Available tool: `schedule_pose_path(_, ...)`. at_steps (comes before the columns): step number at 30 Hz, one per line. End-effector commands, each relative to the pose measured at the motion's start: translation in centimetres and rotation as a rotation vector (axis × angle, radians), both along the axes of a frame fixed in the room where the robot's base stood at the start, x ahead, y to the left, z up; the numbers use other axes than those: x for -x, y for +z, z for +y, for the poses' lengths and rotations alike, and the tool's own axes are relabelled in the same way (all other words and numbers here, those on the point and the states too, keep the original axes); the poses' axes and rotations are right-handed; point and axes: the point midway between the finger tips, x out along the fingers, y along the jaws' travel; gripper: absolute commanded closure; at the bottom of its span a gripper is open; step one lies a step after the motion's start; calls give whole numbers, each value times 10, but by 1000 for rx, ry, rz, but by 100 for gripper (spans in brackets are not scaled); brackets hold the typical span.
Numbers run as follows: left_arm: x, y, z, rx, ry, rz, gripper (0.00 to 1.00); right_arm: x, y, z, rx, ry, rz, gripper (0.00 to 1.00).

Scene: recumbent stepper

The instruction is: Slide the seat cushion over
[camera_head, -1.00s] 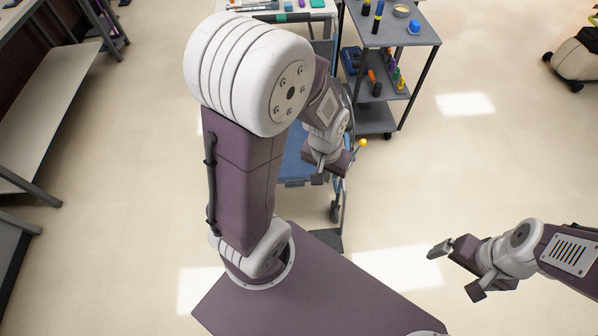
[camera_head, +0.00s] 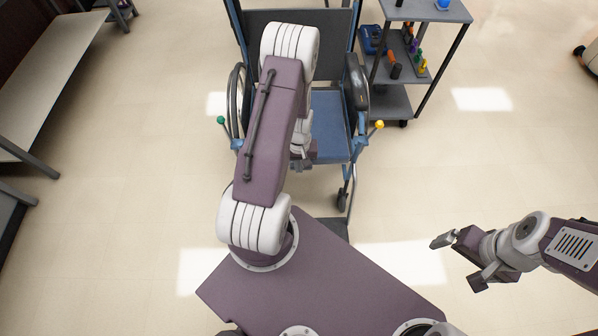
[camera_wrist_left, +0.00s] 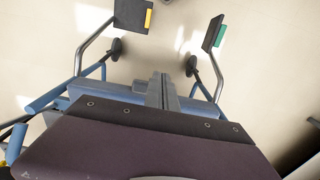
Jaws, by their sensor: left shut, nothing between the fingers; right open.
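The blue seat cushion (camera_head: 330,132) lies in a wheelchair ahead of me. My left arm hides its left part. My left gripper (camera_head: 303,163) is shut and empty, low over the front part of the seat; I cannot tell if it touches. In the left wrist view, the shut fingers (camera_wrist_left: 163,92) overlap the blue front edge of the seat (camera_wrist_left: 200,107). My right gripper (camera_head: 459,262) is open and empty, out over the floor at the right.
The wheelchair has a dark backrest (camera_head: 262,30), a green-tipped lever (camera_head: 221,120) at left and a yellow-tipped lever (camera_head: 379,125) at right. Its footplates (camera_wrist_left: 132,15) show in the left wrist view.

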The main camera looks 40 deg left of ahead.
Motion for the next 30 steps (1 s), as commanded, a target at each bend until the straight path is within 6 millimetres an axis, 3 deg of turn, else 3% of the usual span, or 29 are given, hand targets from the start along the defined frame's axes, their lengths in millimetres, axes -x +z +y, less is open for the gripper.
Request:
schedule_pose_path(5, 1, -21, -1, 1, -2, 3, 100, 0, -6, 0, 0, 0, 0, 5)
schedule_pose_path(16, 0, -101, -1, 1, -3, 2, 100, 0, -27, 0, 0, 0, 0, 5)
schedule_pose_path(22, -24, -100, 18, -2, -2, -4, 100, 0, -29, 0, 0, 0, 0, 5)
schedule_pose_path(30, -31, -98, 25, 0, -3, 0, 100, 0, -30, 0, 0, 0, 0, 5)
